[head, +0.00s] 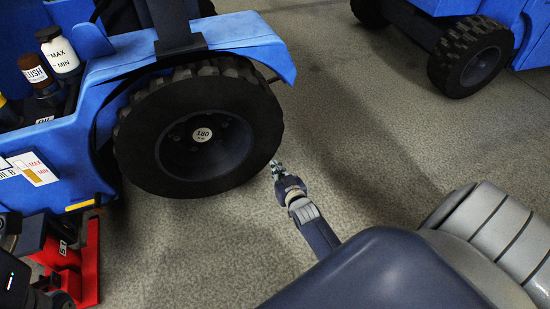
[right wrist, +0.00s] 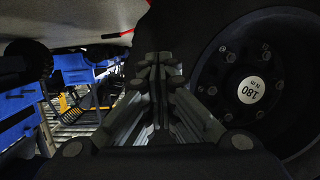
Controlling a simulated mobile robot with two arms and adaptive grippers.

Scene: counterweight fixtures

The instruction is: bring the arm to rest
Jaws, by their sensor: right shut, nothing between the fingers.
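My right arm reaches in from the lower right of the head view. Its gripper (head: 276,168) is in front of the lower right edge of a black wheel (head: 203,175) on a blue vehicle. In the right wrist view the two fingers of the gripper (right wrist: 158,68) are together with nothing between them. The wheel's hub (right wrist: 250,90) with a white "180" label fills the right of that view. I cannot tell whether the fingertips touch the tire. I cannot make out my left gripper in either view.
The blue vehicle (head: 100,85) carries bottles (head: 60,52) at the upper left. A red stand (head: 88,262) is at the lower left, beside dark equipment. Another blue vehicle's wheel (head: 472,58) is at the upper right. Open floor (head: 370,140) lies between them.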

